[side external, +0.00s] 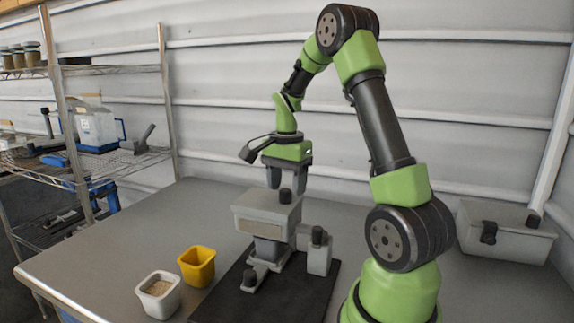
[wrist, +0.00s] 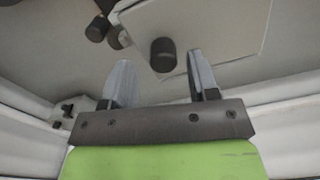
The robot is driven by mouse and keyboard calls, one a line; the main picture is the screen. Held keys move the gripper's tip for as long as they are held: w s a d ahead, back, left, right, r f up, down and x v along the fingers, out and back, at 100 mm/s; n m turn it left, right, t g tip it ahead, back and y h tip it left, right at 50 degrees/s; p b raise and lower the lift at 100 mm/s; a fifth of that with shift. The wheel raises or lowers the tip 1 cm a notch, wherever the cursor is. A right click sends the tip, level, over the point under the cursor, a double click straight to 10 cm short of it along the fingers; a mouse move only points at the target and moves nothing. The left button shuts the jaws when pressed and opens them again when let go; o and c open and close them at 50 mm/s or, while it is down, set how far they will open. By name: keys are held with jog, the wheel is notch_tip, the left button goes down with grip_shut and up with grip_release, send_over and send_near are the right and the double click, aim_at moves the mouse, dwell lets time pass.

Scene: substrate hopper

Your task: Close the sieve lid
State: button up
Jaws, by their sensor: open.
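A grey hopper (side external: 266,222) stands on a dark base plate (side external: 222,300) in the middle of the table. A flat light-grey lid-like top (wrist: 215,25) with a black knob (wrist: 163,54) shows in the wrist view; the same knob (side external: 286,195) stands upright on the hopper in the side view. I cannot tell whether this top is fully shut. My gripper (side external: 288,180) points down just above and behind the knob. In the wrist view my gripper (wrist: 160,65) is open, with the knob appearing between its fingertips. Whether the fingers touch it is unclear.
A yellow cup (side external: 197,267) and a white cup (side external: 159,296) with grainy material stand left of the base plate. A grey box (side external: 515,241) with black fittings sits at the far right. A wire shelf (side external: 125,163) stands at the left. The table's back left is clear.

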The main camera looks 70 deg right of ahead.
notch_tip(320, 180, up, 8)
jog(key=shift+f, duration=0.15)
dwell(0.5)
jog(key=s+a+r+n+t, duration=0.1)
jog(key=a+r+n+t, duration=0.35)
jog(key=a, duration=0.75)
jog(key=s+a+n+t+y, duration=0.2)
jog(key=s+a+n, duration=0.5)
jog(key=a+n, duration=0.4)
jog(key=shift+s+f+n+t, duration=0.35)
jog(key=shift+n, duration=0.1)
